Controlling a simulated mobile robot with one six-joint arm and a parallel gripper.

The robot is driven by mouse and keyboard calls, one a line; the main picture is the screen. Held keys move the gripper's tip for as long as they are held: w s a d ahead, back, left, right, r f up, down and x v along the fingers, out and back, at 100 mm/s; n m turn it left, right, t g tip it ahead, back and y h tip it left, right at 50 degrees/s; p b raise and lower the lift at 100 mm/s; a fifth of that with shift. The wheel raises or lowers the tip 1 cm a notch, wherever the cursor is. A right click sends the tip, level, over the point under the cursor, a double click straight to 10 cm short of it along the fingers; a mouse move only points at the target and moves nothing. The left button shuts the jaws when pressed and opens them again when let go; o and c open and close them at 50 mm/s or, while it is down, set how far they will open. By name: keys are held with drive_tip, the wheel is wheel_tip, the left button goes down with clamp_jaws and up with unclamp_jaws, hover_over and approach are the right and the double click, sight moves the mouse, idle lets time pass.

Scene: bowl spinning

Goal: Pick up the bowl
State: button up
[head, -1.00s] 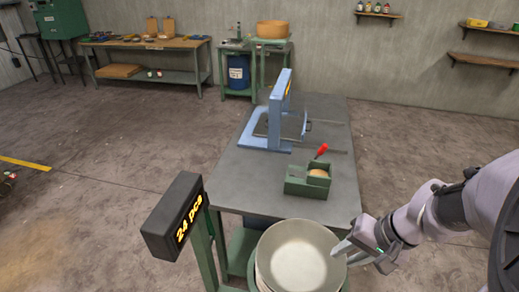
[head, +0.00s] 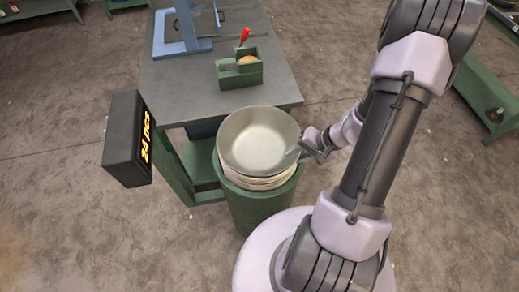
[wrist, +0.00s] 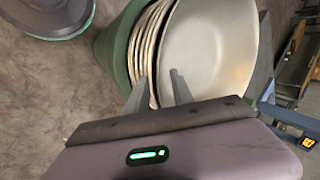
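The top bowl (head: 258,140), pale grey and wide, sits upright on a stack of similar bowls (head: 258,183) in a green round holder (head: 262,208). In the wrist view the bowl (wrist: 215,45) fills the upper middle, with the stack's edges (wrist: 148,40) beside it. My gripper (head: 304,152) is at the bowl's right rim in the head view. In the wrist view my gripper (wrist: 160,85) has its fingers apart, one over the bowl's inside and one outside by the stack. The rim runs between them; contact with it cannot be made out.
A grey-topped table (head: 205,82) stands behind the stack, carrying a green box (head: 238,72) with a red-handled tool and a blue frame (head: 183,28). A black display (head: 130,140) reading "24 pcs" stands at the left.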

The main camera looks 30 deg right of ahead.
drive_tip(key=x, duration=0.2)
drive_tip(key=shift+w+f, duration=0.2)
drive_tip(key=shift+f, duration=0.1)
drive_tip(key=shift+a, duration=0.1)
clamp_jaws()
drive_tip(key=shift+r, duration=0.1)
idle(0.9)
